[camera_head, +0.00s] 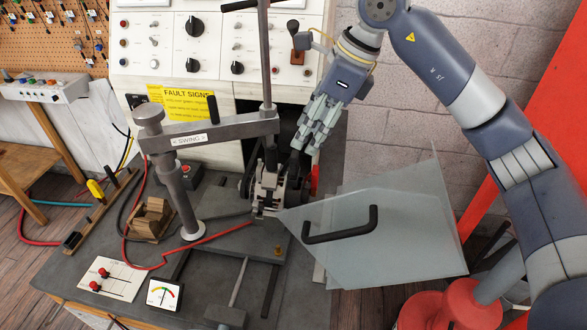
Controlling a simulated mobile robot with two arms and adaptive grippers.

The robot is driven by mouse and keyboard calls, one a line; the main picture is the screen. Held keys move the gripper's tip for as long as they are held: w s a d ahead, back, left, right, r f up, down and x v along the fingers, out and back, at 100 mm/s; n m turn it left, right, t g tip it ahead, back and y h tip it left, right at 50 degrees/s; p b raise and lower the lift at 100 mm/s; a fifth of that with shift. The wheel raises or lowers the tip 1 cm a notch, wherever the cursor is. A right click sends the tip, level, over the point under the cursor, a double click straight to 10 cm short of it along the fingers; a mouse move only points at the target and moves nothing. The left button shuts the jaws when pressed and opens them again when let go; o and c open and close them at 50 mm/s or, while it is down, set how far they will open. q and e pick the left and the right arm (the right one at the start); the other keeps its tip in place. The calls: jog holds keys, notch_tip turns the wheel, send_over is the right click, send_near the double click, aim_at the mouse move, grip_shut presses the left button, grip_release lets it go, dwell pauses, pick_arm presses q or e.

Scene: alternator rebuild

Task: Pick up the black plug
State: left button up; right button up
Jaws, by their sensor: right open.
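My right gripper (308,146) comes down from the upper right, its fingers pointing down just above the alternator (267,188) on the bench. It is open. Dark parts lie close under its fingertips, and I cannot tell whether one of them is the black plug or whether the fingers touch them. A small black block (72,240) sits at the near end of a wooden strip on the left of the bench; I cannot tell whether it is the plug. My left gripper is not in view.
A grey swing arm on a post (178,185) stands left of the alternator. A clear shield with a black handle (341,226) stands at the right. A control panel (220,40) is behind. A meter (164,294) and a red-knobbed board (111,278) lie at the front left.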

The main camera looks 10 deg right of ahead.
aim_at(296, 154)
jog(key=shift+x, duration=1.2)
jog(key=shift+w+a+f, duration=0.1)
jog(key=shift+f, duration=0.1)
jog(key=shift+f+p, duration=0.25)
jog(key=shift+p, duration=0.2)
jog(key=p+x, duration=0.1)
jog(key=x, duration=0.2)
jog(key=shift+a+f+p, duration=0.15)
jog(key=shift+a+p, duration=0.2)
jog(key=shift+w+a+f, duration=0.1)
jog(key=shift+f, duration=0.45)
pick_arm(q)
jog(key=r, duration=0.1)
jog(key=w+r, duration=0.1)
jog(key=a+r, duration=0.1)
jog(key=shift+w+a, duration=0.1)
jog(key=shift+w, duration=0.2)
pick_arm(e)
jog(key=c, duration=1)
